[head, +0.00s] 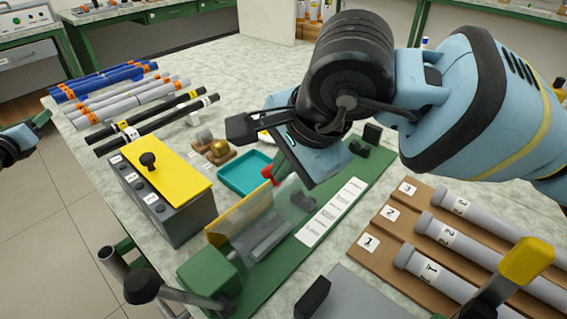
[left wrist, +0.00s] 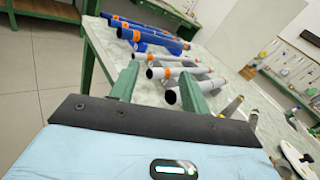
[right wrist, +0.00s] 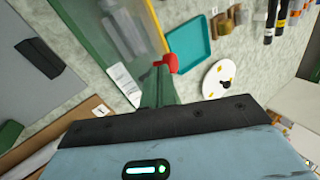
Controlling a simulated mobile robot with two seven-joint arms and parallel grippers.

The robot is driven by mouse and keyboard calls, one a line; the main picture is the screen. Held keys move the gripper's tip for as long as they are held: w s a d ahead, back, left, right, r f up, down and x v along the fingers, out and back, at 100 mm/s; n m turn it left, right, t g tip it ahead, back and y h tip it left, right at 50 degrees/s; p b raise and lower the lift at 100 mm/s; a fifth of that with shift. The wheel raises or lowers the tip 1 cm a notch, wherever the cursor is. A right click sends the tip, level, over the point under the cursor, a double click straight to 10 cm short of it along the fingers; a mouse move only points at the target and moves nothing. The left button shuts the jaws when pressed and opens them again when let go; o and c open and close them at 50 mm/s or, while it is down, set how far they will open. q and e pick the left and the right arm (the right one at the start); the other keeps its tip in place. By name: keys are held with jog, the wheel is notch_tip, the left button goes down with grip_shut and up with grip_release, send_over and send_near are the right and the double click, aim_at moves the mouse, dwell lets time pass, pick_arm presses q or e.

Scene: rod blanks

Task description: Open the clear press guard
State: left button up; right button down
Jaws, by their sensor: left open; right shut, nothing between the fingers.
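The clear press guard (head: 238,212), a see-through panel with a yellow edge, stands on the green press base (head: 330,212). It also shows in the right wrist view (right wrist: 88,30), with a grey block visible through it. I cannot tell its exact angle. A red knob (head: 267,173) is at the guard's far end; it also shows in the right wrist view (right wrist: 169,62). My right gripper (head: 278,170) is shut and empty, its fingertips right beside the knob; contact is unclear. My left gripper (left wrist: 158,88) is open and empty, off the table's left side.
A grey box with a yellow lid (head: 160,175) stands left of the press. A teal tray (head: 245,175) lies just behind the guard. Grey rods on a brown rack (head: 415,210) lie to the right. Blue, grey and black rods (head: 105,82) lie at the back left.

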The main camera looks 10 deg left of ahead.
jog(key=shift+f, duration=0.2)
pick_arm(q)
jog(key=s+a+f+n+g, duration=0.2)
jog(key=s+f+n+g, duration=0.3)
jog(key=f, duration=0.6)
jog(key=s+a+f+n, duration=0.1)
jog(key=s+f+n, duration=0.2)
jog(key=s+f, duration=0.55)
jog(key=s+d+f+n+g+h, duration=0.1)
jog(key=s+d+f+n+h, duration=0.2)
jog(key=d+f, duration=0.55)
jog(key=s+d+f+n+g+h, duration=0.1)
jog(key=s+d+f+n, duration=0.35)
jog(key=f, duration=0.75)
jog(key=s+d+f+n+g+h, duration=0.15)
jog(key=s+d+f, duration=0.25)
jog(key=s+d, duration=0.6)
jog(key=s+d+f+n+g+h, duration=0.1)
jog(key=s+d+f+n, duration=0.15)
jog(key=s+d, duration=0.7)
jog(key=s+d+r+n, duration=0.3)
jog(key=s+d+n, duration=0.1)
jog(key=s+d, duration=0.3)
jog(key=s+d+r+n+g, duration=0.1)
jog(key=s+d+r+n, duration=0.3)
jog(key=s+d, duration=0.3)
jog(key=shift+d+r+n, duration=0.15)
jog(key=shift+d+n, duration=0.3)
jog(key=shift+d, duration=0.4)
